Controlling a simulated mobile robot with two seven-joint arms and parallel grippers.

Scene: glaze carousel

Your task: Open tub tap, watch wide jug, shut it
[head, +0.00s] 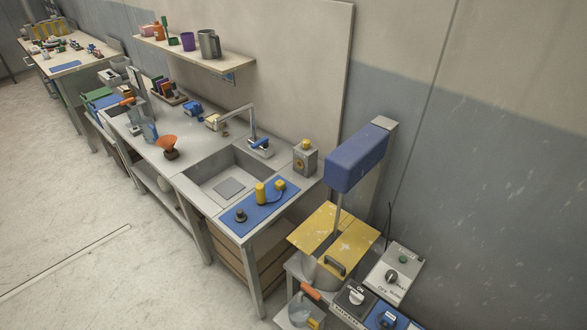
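A grey sink tub (205,172) is set into the long bench, with a square plate on its floor. A bent grey tap spout (249,112) rises behind it, with a blue lever piece (260,146) at its base. I cannot tell whether the tap is open; no water stream shows. Another clear vessel (149,130) stands on the bench at left. I cannot tell which is the wide jug. Neither of my grippers is in view.
A blue mat (245,212) with yellow and dark fittings lies before the sink. A yellow-lidded bin (350,232) under a blue overhanging box (357,158) and switch boxes (398,268) are at right.

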